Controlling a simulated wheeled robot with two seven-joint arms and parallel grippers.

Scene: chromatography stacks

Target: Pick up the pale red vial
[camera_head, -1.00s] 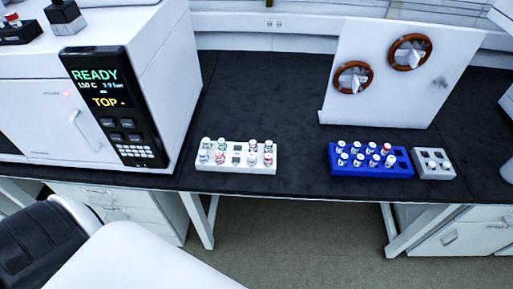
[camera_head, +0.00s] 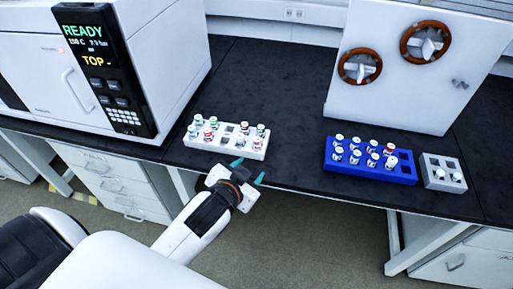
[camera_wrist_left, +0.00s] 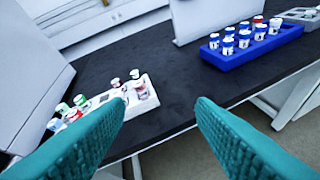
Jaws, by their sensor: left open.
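A white rack (camera_head: 222,151) on the black bench holds several small capped vials, some with green and some with red marks. A red-marked vial (camera_head: 257,143) stands at its front right corner and also shows in the left wrist view (camera_wrist_left: 141,92). Another red-marked vial (camera_head: 208,135) stands in the left part of the rack. I cannot tell for sure which of them is the pale red one. My left gripper (camera_head: 248,171) is open and empty, in front of the rack near the bench's front edge. Its green fingers (camera_wrist_left: 161,104) fill the lower wrist view, apart from the vials.
A white instrument (camera_head: 178,60) stands at the left. Bench between the racks is clear.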

